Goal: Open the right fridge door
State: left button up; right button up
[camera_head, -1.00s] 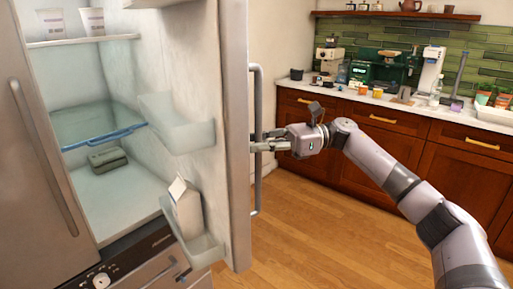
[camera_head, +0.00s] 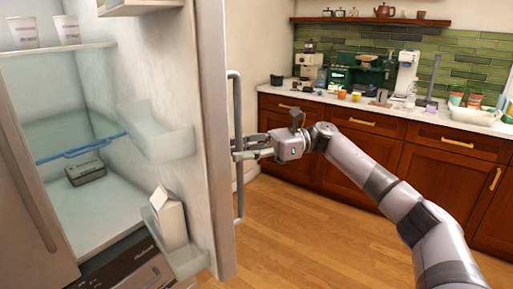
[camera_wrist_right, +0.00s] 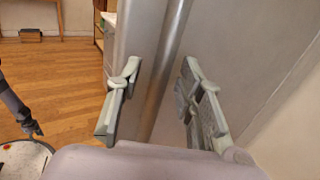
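The right fridge door (camera_head: 208,120) stands wide open, its inner shelves facing left and its edge toward me. Its long vertical metal handle (camera_head: 237,200) is on the outer face, and it also runs upright through the right wrist view (camera_wrist_right: 172,50). My right gripper (camera_head: 240,148) is at the handle's mid-height. In the right wrist view its two fingers (camera_wrist_right: 158,105) are spread apart, with the handle showing between them; I cannot tell whether they touch it. My left gripper does not show.
The fridge holds cups (camera_head: 66,30), a glass shelf and a dark box (camera_head: 86,172). A carton (camera_head: 170,220) stands in a door shelf. A wooden cabinet (camera_head: 350,145) with a crowded countertop stands behind my right arm. Wooden floor (camera_head: 310,225) is clear between door and cabinet.

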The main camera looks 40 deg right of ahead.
jog(key=v, duration=1.1)
jog(key=shift+d, duration=0.25)
jog(key=shift+s, duration=0.1)
jog(key=shift+c, duration=0.2)
